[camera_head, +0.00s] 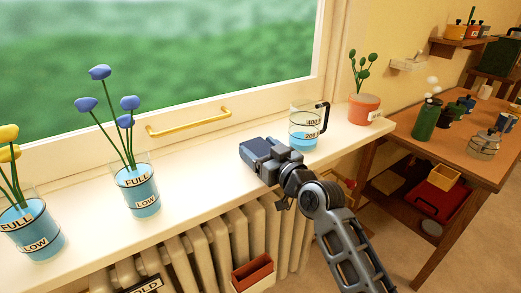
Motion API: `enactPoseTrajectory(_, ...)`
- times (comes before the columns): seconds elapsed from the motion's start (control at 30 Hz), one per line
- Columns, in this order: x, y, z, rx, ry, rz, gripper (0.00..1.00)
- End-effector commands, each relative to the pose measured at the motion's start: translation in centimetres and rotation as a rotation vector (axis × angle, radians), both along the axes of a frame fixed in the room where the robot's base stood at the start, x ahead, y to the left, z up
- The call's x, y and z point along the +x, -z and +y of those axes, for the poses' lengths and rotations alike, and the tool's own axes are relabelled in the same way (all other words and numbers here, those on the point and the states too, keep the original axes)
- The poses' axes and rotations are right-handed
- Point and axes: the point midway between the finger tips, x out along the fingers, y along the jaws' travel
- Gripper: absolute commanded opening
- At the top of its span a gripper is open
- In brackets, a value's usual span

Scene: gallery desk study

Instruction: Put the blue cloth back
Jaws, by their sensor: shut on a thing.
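My gripper (268,160) is low over the white window sill (210,180), in front and to the left of the measuring jug. It is shut on a small dark blue piece (252,152) at its far end, which looks like the blue cloth. My gripper and wrist hide part of it, and its folds do not show. I cannot tell whether it touches the sill. No other blue cloth is in view.
The glass jug (304,130) with blue water stands close by. Glasses with blue flowers (138,190) and yellow flowers (30,232) stand left; a potted plant (364,108) stands right. A radiator (205,245) is below the sill. A wooden desk (465,150) holds several items.

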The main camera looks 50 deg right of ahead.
Motion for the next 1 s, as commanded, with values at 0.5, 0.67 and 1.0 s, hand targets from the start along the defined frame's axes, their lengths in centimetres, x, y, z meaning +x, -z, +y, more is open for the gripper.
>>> enactPoseTrajectory(0.5,0.0,0.2,0.0,0.0,0.0,0.0,0.99)
enactPoseTrajectory(0.67,0.0,0.2,0.0,0.0,0.0,0.0,0.99)
enactPoseTrajectory(1.0,-2.8,0.2,0.8,0.0,0.0,0.002,0.99)
